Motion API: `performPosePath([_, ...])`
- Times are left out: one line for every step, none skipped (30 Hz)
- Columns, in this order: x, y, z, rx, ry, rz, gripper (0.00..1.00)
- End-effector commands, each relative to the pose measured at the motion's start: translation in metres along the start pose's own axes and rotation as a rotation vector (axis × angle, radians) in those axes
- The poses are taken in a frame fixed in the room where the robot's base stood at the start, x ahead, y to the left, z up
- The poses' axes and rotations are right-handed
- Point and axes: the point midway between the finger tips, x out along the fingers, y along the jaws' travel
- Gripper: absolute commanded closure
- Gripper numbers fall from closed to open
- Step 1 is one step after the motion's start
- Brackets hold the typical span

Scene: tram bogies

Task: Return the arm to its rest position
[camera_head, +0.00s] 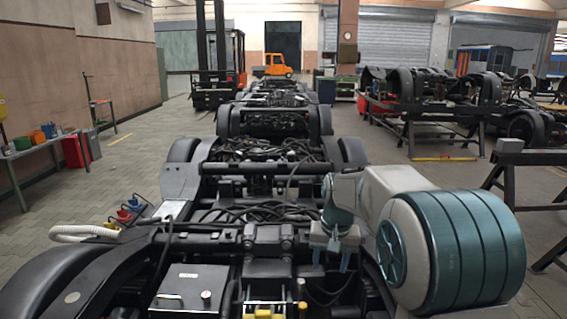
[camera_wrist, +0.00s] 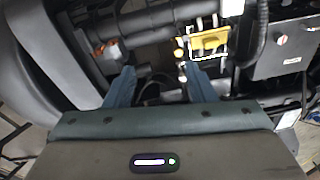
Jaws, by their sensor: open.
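My arm reaches in from the right in the head view, its large teal and white link close to the camera. My gripper (camera_head: 330,258) points down over the right side of the near bogie (camera_head: 285,238). In the wrist view my gripper (camera_wrist: 158,78) shows two blue fingers spread apart with nothing between them. Beyond the fingers lie dark bogie parts and a yellow block (camera_wrist: 208,43). Whether the fingertips touch any part of the bogie cannot be told.
A grey box (camera_head: 188,290) with a handle sits at the front left of the bogie. More bogies stand in a row behind. A workbench (camera_head: 40,145) stands at the left. A dark trestle (camera_head: 510,175) stands at the right.

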Motion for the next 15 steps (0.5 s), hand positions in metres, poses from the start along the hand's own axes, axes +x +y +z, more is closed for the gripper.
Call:
performPosePath([-0.015, 0.005, 0.015, -0.005, 0.013, -0.003, 0.5])
performPosePath([-0.021, 0.009, 0.024, -0.009, 0.018, -0.004, 0.5])
performPosePath([-0.028, 0.013, 0.036, -0.015, 0.024, -0.005, 0.5])
performPosePath([-0.033, 0.016, 0.045, -0.019, 0.029, -0.005, 0.5])
performPosePath([-0.037, 0.018, 0.054, -0.023, 0.035, -0.005, 0.5])
performPosePath([-0.043, 0.022, 0.066, -0.029, 0.042, -0.005, 0.5])
performPosePath([-0.047, 0.025, 0.075, -0.034, 0.047, -0.005, 0.5])
performPosePath([-0.051, 0.028, 0.085, -0.039, 0.052, -0.005, 0.5])
performPosePath([-0.055, 0.031, 0.097, -0.046, 0.059, -0.005, 0.5])
performPosePath([-0.058, 0.034, 0.107, -0.051, 0.065, -0.004, 0.5])
performPosePath([-0.06, 0.036, 0.116, -0.055, 0.071, -0.004, 0.5])
performPosePath([-0.064, 0.04, 0.129, -0.06, 0.079, -0.003, 0.5])
performPosePath([-0.066, 0.043, 0.139, -0.065, 0.084, -0.002, 0.5])
performPosePath([-0.067, 0.045, 0.149, -0.07, 0.089, 0.0, 0.5])
performPosePath([-0.069, 0.048, 0.162, -0.078, 0.097, 0.001, 0.5])
